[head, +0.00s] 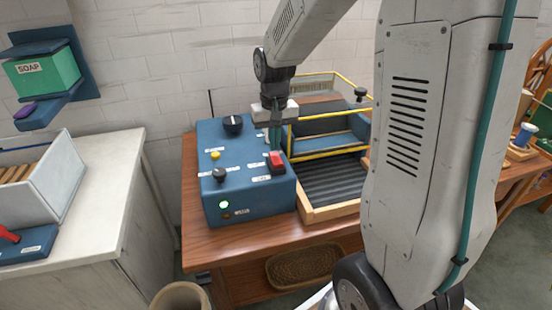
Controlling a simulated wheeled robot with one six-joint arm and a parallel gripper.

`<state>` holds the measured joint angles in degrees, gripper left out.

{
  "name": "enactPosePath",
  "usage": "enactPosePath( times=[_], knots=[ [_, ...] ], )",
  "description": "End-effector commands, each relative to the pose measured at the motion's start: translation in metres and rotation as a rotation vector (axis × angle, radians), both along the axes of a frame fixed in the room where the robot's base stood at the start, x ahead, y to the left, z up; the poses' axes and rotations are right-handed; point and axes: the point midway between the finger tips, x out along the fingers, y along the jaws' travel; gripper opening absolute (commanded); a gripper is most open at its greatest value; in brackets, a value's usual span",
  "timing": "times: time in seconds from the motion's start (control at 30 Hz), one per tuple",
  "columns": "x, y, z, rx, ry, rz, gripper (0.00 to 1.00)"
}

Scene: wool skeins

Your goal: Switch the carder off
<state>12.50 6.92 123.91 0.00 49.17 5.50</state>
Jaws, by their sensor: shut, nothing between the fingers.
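The carder's blue control box (235,195) stands on a wooden table in the head view. A red rocker switch (276,161) in a dark surround sits on the right part of its top, above a small label too small to read. A green lamp (224,204) glows on the box's front. My gripper (275,149) points down, shut and empty, with its teal fingers right above or behind the red switch. I cannot tell whether the fingertips touch it. The carder's bed (328,177) of dark ridges and its yellow frame (325,139) are to the right.
Black knobs (232,125) (218,174) and a yellow button (215,155) share the box top. The wooden table (192,240) holds the carder. A white counter (110,215) with a bin stands left. My arm covers much of the right side.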

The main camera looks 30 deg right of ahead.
Motion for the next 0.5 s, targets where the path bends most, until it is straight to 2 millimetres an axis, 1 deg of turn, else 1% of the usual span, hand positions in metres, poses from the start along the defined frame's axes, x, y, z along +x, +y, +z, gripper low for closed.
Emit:
enactPosePath(
  times=[0.5],
  knots=[
    [0.0002,-0.0001,-0.0049,0.0,0.0,0.0,0.0]
  ],
)
